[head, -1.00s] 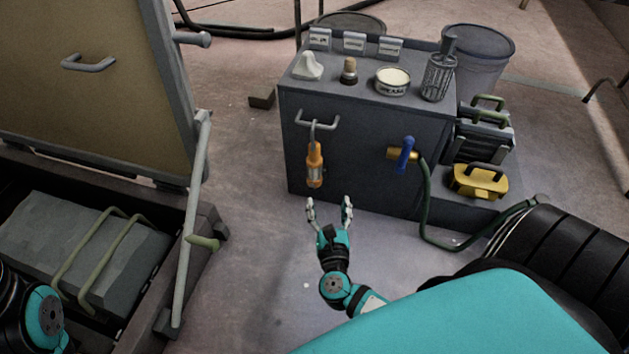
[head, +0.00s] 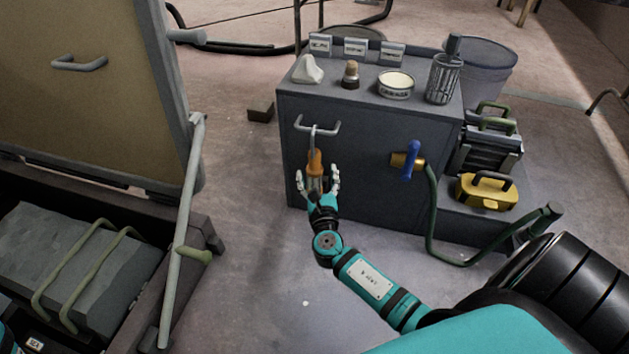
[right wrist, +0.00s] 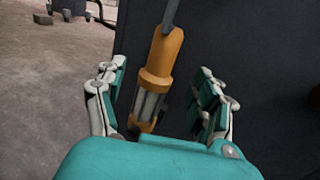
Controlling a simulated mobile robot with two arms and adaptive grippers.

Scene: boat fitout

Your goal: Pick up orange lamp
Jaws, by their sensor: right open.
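The orange lamp (head: 315,164) hangs by a grey hook from the handle (head: 318,126) on the front of the dark grey cabinet (head: 375,185). My right gripper (head: 318,179) is open in front of the lamp, with a finger on each side of it and its lower part hidden in the head view. In the right wrist view the lamp (right wrist: 161,70) stands between the spread fingers of my gripper (right wrist: 163,105), slightly tilted, with gaps to both sides. My left gripper is not in view.
On the cabinet top stand a white lump (head: 307,70), a brush (head: 351,75), a tin (head: 396,84) and a wire-mesh cylinder (head: 443,78). A blue-handled valve (head: 411,160) with a green hose juts out to the right.

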